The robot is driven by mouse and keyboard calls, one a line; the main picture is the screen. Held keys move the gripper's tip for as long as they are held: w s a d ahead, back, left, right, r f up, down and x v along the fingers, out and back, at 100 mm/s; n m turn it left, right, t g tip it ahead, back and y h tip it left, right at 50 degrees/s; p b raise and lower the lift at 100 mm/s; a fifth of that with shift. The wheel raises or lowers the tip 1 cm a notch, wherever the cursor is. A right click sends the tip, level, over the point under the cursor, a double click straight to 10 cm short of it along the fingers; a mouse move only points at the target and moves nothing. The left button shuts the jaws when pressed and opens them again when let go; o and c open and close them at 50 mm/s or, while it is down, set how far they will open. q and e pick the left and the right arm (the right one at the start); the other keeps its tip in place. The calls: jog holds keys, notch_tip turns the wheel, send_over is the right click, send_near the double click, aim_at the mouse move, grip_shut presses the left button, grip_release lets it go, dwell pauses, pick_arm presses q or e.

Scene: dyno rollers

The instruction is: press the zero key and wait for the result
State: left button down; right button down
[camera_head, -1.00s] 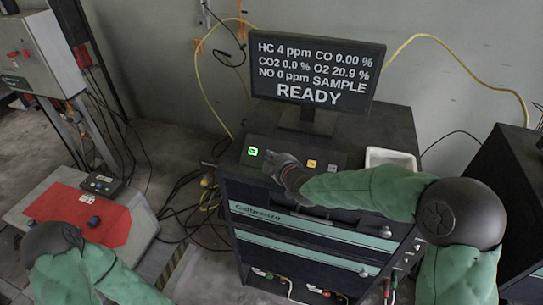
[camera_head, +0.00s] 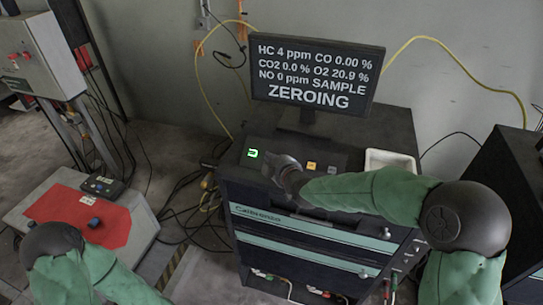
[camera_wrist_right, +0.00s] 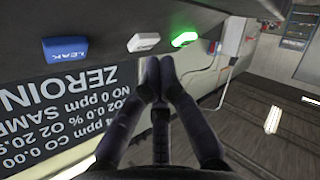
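The monitor (camera_head: 317,77) on the analyser cabinet (camera_head: 300,235) reads "ZEROING" under the gas readings; part of it shows upside down in the right wrist view (camera_wrist_right: 60,115). A lit green key (camera_head: 253,153) and an orange key (camera_head: 311,165) are on the cabinet's key panel. The wrist view shows the green key (camera_wrist_right: 184,39), a white key (camera_wrist_right: 143,42) and a blue key marked "LEAK" (camera_wrist_right: 66,50). I cannot read which key is zero. My right gripper (camera_head: 272,166) is shut and empty, its tips (camera_wrist_right: 159,62) apart from the keys. My left gripper is out of view.
A white tray (camera_head: 390,160) sits on the cabinet's right top. A red mat (camera_head: 65,215) on a low platform lies at left, with a control box (camera_head: 103,185). Cables (camera_head: 190,200) lie on the floor between. A dark cabinet (camera_head: 515,200) stands at right.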

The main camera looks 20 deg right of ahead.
jog(key=shift+s+a+r, duration=0.1)
jog(key=shift+r, duration=0.05)
jog(key=s+r+p, duration=0.1)
jog(key=a+r+p, duration=0.1)
jog(key=s+r+p, duration=0.1)
jog(key=shift+s+a+r+p, duration=0.3)
jog(key=shift+a+r+p, duration=0.05)
jog(key=shift+p, duration=0.05)
dwell(0.3)
jog(key=shift+f, duration=0.15)
dwell(0.6)
